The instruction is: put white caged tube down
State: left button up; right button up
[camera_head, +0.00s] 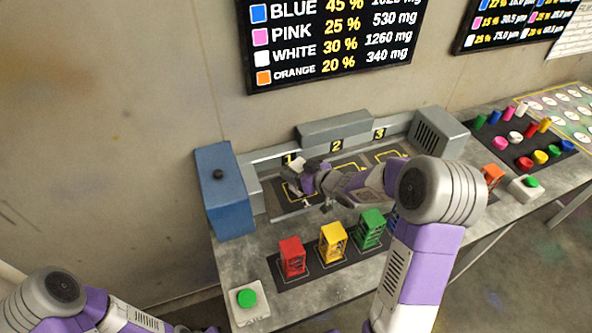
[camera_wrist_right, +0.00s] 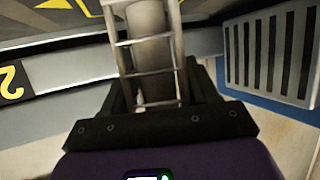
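The white caged tube (camera_wrist_right: 150,50) shows in the right wrist view, a pale cylinder behind thin metal bars. It lies between the dark fingers of my right gripper (camera_wrist_right: 155,90), which look shut on it. In the head view my right gripper (camera_head: 303,188) is inside the booth at the yellow-outlined spot marked 1. A pale part of the tube (camera_head: 292,170) shows there, mostly hidden by the gripper. I cannot tell whether it touches the booth floor. My left arm is at the bottom left; its gripper is out of the picture.
Red (camera_head: 292,257), yellow (camera_head: 332,242) and green (camera_head: 370,229) caged tubes stand on a dark mat in front. An orange one (camera_head: 493,174) stands right. A blue box (camera_head: 223,190) is left of the booth. Green buttons (camera_head: 247,299) sit at both ends of the bench.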

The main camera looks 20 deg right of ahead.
jog(key=o, duration=0.3)
jog(key=shift+o, duration=0.2)
jog(key=shift+r, duration=0.1)
jog(key=shift+r, duration=0.3)
jog(key=p+v, duration=0.2)
jog(key=v, duration=0.5)
jog(key=shift+s, duration=0.25)
jog(key=shift+d+f, duration=0.1)
